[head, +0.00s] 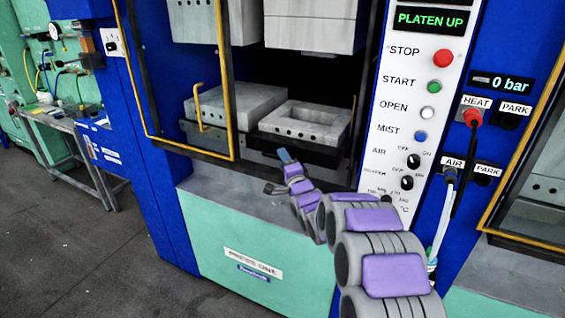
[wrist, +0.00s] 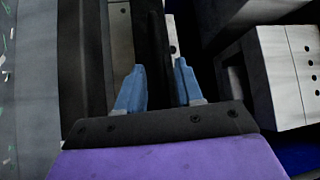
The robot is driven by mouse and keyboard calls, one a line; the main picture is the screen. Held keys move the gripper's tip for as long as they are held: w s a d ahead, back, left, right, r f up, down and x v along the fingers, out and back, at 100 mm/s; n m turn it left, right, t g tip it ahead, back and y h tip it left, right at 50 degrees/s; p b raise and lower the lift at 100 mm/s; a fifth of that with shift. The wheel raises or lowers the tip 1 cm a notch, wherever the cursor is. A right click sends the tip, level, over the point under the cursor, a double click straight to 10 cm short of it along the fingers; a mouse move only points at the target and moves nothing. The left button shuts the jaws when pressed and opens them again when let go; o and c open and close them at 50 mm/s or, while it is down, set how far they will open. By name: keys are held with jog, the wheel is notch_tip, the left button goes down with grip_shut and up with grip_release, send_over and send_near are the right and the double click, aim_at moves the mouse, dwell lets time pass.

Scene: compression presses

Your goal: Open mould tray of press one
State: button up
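Press one (head: 252,262) has a blue frame and a pale green front, and its panel reads PLATEN UP. In its opening, a grey mould block with a rectangular recess (head: 342,134), likely the mould tray, sits low on the right beside a solid grey block (head: 240,108). My gripper (head: 284,156) is in front of and just below these blocks, at the opening's lower edge. In the wrist view its blue fingers (wrist: 160,72) are apart, with a dark gap between them. I cannot tell whether they touch anything.
A yellow-edged guard frame (head: 233,125) with a yellow handle (head: 197,108) stands at the opening's left. The control panel (head: 405,120) is at the right, with plugs and hoses beyond. A bench (head: 75,125) stands far left; the floor before it is clear.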

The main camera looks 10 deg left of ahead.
jog(key=shift+w+d, duration=0.1)
jog(key=shift+a, duration=0.2)
jog(key=shift+c, duration=0.6)
jog(key=shift+a, duration=0.15)
jog(key=c, duration=0.3)
grip_shut()
jog(key=shift+f, duration=0.1)
